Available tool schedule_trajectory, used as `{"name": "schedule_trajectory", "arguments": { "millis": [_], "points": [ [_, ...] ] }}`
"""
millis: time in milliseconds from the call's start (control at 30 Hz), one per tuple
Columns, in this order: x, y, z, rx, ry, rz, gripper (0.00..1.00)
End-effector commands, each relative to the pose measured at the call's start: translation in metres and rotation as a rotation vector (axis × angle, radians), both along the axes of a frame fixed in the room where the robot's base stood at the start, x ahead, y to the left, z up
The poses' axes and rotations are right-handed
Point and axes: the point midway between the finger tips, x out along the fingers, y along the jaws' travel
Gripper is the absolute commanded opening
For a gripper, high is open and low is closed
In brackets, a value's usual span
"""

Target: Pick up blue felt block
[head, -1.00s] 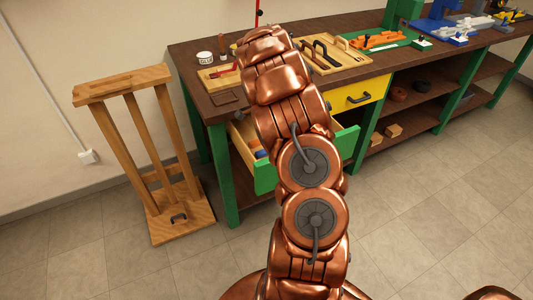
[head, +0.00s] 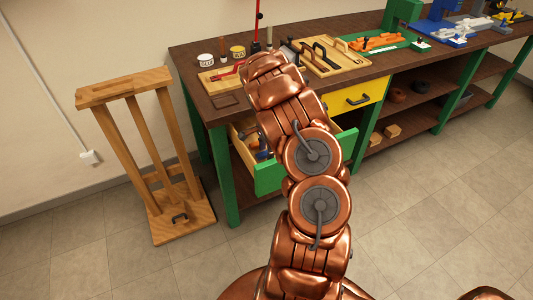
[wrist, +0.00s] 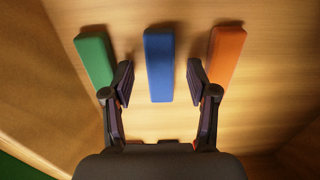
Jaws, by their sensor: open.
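The blue felt block (wrist: 160,66) is a long narrow bar lying on the wooden drawer bottom in the wrist view. It lies between a green block (wrist: 95,58) on the left and an orange block (wrist: 226,55) on the right. My gripper (wrist: 160,82) is open, with one finger on each side of the blue block and a gap on both sides. Its fingertips show near the lower half of the block. How far they are above the drawer bottom is hard to tell. In the head view my arm hides most of the open drawer (head: 268,178).
The drawer walls stand close on the left (wrist: 50,85) in the wrist view. In the head view, the workbench top (head: 222,103) above the drawer holds tools and jars. A wooden saddle stand (head: 180,222) is to the left. Open floor lies in front.

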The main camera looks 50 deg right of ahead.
Motion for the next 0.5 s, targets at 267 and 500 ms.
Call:
{"name": "schedule_trajectory", "arguments": {
  "millis": [267,500],
  "points": [
    [0.0003,-0.0002,0.0003,-0.001,-0.001,0.000,0.43],
    [0.0003,-0.0002,0.0004,-0.001,-0.001,0.000,0.18]
  ]
}}
